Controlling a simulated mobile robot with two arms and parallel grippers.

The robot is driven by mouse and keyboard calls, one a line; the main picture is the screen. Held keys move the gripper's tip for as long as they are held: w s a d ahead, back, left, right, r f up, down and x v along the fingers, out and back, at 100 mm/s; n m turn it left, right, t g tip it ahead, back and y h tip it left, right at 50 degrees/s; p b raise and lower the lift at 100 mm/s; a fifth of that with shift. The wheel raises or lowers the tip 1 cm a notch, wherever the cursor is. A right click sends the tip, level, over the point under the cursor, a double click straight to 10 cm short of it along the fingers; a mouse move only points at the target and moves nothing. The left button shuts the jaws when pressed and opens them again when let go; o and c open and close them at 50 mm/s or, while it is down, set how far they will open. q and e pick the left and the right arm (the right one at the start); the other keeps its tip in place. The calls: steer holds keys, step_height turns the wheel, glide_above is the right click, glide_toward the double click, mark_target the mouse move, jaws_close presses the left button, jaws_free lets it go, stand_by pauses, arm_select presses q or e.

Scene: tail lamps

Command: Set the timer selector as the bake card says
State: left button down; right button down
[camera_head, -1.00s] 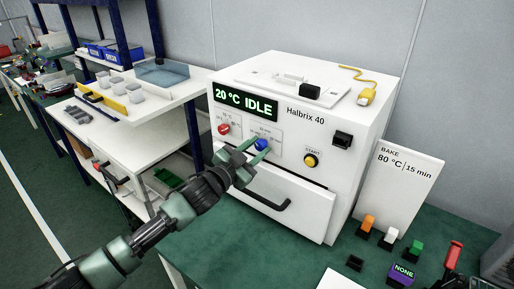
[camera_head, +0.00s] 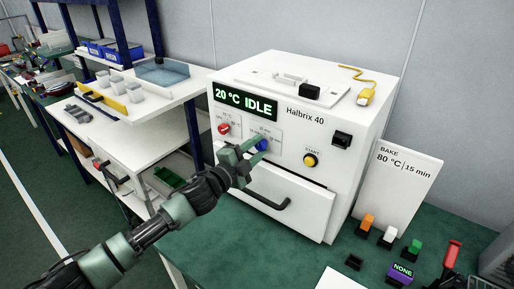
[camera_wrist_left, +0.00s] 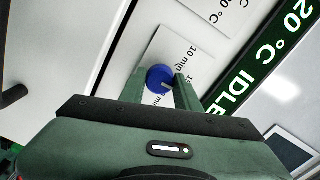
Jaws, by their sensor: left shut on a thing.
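The bake card (camera_head: 400,185) leans at the right of the oven and reads "BAKE 80 °C | 15 min". The blue timer selector (camera_head: 262,145) is on the front of the white oven, right of a red knob (camera_head: 224,129). My left gripper (camera_head: 252,149) is at the blue selector, with its fingers on either side and shut on it. In the left wrist view the selector (camera_wrist_left: 159,78) sits between the two fingertips, over a plate with "min" labels. The selector's exact setting cannot be read. My right gripper is not in view.
The oven display (camera_head: 246,103) reads "20 °C IDLE". A yellow start button (camera_head: 310,160) is right of the selector, and a drawer handle (camera_head: 270,203) is below. Orange, white and green blocks stand on the green bench at the right.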

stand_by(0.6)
arm_select(q)
steer(key=c, duration=1)
jaws_free()
steer(key=b+v, duration=0.1)
steer(key=v, duration=0.7)
steer(key=shift+b, duration=0.35)
steer(key=shift+f, duration=0.1)
